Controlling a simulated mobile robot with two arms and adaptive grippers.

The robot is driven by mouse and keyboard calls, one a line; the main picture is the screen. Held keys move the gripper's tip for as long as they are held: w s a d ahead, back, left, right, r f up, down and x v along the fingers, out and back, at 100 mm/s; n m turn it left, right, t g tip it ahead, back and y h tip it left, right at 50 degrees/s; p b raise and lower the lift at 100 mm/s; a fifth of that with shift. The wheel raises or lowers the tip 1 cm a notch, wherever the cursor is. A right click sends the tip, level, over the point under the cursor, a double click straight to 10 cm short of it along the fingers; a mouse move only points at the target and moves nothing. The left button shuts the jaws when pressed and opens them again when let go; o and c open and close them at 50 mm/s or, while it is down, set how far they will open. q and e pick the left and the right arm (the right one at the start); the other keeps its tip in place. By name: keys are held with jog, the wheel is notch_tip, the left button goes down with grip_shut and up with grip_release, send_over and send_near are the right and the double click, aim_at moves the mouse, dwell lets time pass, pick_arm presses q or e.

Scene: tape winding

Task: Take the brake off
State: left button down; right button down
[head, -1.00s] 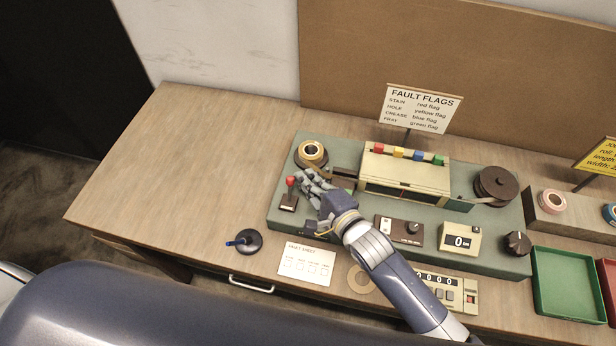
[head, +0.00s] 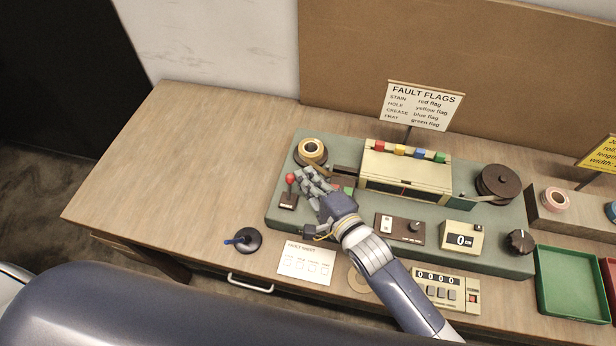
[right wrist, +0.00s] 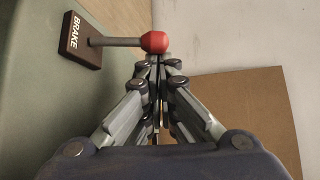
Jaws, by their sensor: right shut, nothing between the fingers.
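The brake is a lever with a red knob (head: 290,178) on a small dark base (head: 288,201) at the left end of the green machine bed (head: 276,216). In the right wrist view the base is marked BRAKE (right wrist: 78,40), and its grey rod leads to the red knob (right wrist: 154,42). My right gripper (head: 302,177) is shut and empty, just right of the knob in the head view. In the right wrist view its closed fingertips (right wrist: 158,62) are right by the knob; I cannot tell whether they touch it. My left gripper is not in view.
A tape roll (head: 312,152) sits behind the lever and a dark reel (head: 497,183) at the right. A cream box with coloured flags (head: 400,178) stands between them. The table's left part (head: 170,160) is clear.

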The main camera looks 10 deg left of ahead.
aim_at(304, 206)
jog(key=shift+s, duration=0.1)
jog(key=s+n+t+y+b, duration=0.1)
jog(key=b, duration=0.2)
jog(key=s+n+t+y+b, duration=0.1)
jog(key=n+b, duration=0.1)
jog(key=b, duration=0.1)
jog(key=s+n+t+y+b, duration=0.1)
jog(key=n+b, duration=0.1)
jog(key=b, duration=0.1)
jog(key=shift+s+r+y, duration=0.15)
jog(key=shift+s+y, duration=0.1)
jog(key=shift+y, duration=0.05)
jog(key=shift+r, duration=0.35)
jog(key=shift+s, duration=0.1)
